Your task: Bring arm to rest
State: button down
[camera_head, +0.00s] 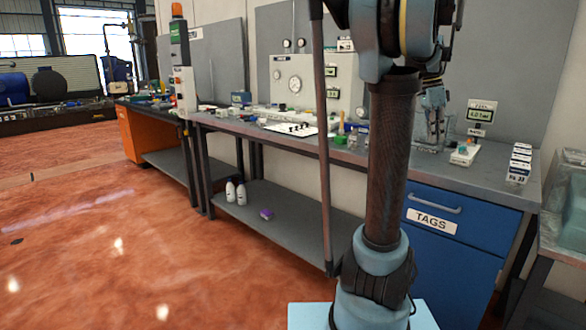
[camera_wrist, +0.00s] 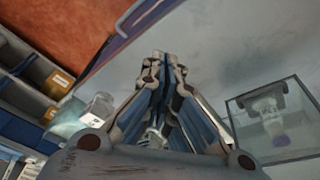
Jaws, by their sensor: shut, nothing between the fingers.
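My arm stands upright in the right half of the head view, in front of the workbench. My gripper (camera_head: 433,97) hangs at the right of the arm, above the grey bench top (camera_head: 345,160), partly hidden by my own arm. In the wrist view my gripper (camera_wrist: 163,58) points away with its fingertips together. Nothing shows between its fingers. A clear box (camera_wrist: 275,122) with a white-and-purple item inside stands to the right of the fingers. A clear jar (camera_wrist: 98,108) is to the left of them.
The blue drawer unit (camera_head: 455,245) labelled TAGS is under the bench. Small white labelled boxes (camera_head: 520,163) stand at the bench's right end. Two white bottles (camera_head: 236,193) and a purple item (camera_head: 266,214) are on the lower shelf. The red floor (camera_head: 120,240) at left is open.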

jog(key=s+a+f+n+t+y, duration=0.1)
jog(key=s+a+f+n, duration=0.8)
jog(key=a+f, duration=0.4)
jog(key=s+a+f+n+t+y, duration=0.1)
jog(key=s+a+f+n+t, duration=0.1)
jog(key=s+a+f+n, duration=0.8)
jog(key=a+f, duration=0.4)
jog(key=a, duration=0.1)
jog(key=shift+y, duration=0.3)
jog(key=shift+w+f, duration=0.25)
jog(key=shift+w, duration=0.15)
